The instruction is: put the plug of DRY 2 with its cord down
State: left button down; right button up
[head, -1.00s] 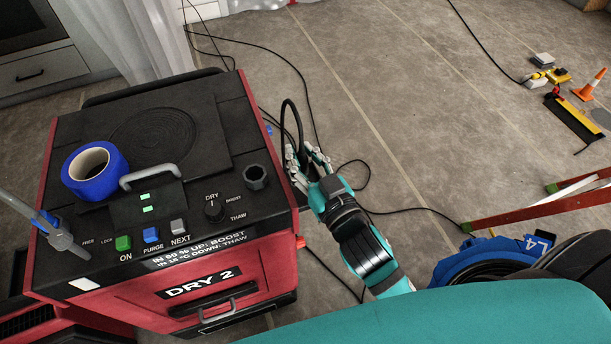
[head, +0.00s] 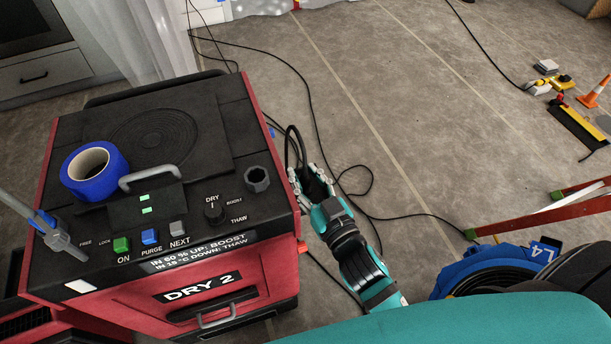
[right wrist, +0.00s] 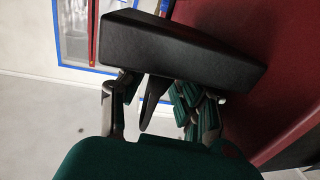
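The red and black machine DRY 2 (head: 215,310) stands at the left in the head view, its name on the front. My right gripper (head: 312,180) is beside its right side, over the floor. The fingers are around a dark piece that I take for the plug (head: 318,188), with a black cord (head: 291,132) looping up beside it. In the right wrist view the plug (right wrist: 180,48) is a large black block across the fingertips (right wrist: 155,97), with a tapered black part between the fingers. Its contact with the fingers is partly hidden. My left gripper is out of view.
Blue tape (head: 95,171) lies on the machine's top. Black cables (head: 325,140) run over the floor on the right. A blue unit marked L4 (head: 510,255) and a red ladder-like frame (head: 545,213) are at lower right. The middle floor is mostly clear.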

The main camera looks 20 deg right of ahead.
jog(key=shift+r, duration=0.15)
jog(key=shift+s, duration=0.3)
jog(key=s+d+b, duration=0.1)
jog(key=s+d, duration=0.1)
jog(key=s, duration=0.9)
jog(key=shift+s, duration=0.15)
